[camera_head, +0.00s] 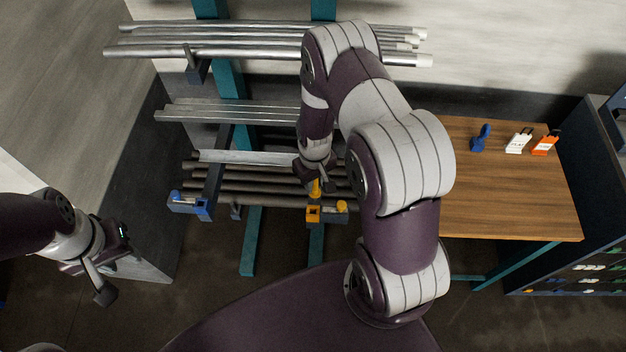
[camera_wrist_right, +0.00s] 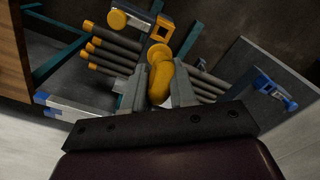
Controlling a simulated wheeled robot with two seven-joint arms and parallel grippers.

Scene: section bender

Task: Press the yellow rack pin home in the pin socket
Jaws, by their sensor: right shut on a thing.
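The yellow rack pin (camera_wrist_right: 160,82) is held between the two fingers of my right gripper (camera_wrist_right: 158,92) in the right wrist view. In the head view the right gripper (camera_head: 316,180) is at the lower rack arm, with the yellow pin (camera_head: 315,189) sticking out below it. The orange-framed pin socket (camera_head: 313,214) is just below the pin in the head view; in the wrist view the socket (camera_wrist_right: 162,30) is just beyond the pin's far end. I cannot tell whether the pin's tip is inside it. My left gripper (camera_head: 104,276) hangs at the far left, away from the rack; its finger opening is unclear.
A yellow knob (camera_head: 341,206) sits beside the socket. A blue-ended rack arm (camera_head: 190,207) is to the left. Dark bars (camera_head: 270,194) lie behind the socket, with silver tubes (camera_head: 220,42) higher up. A wooden table (camera_head: 500,200) with small tagged items stands right.

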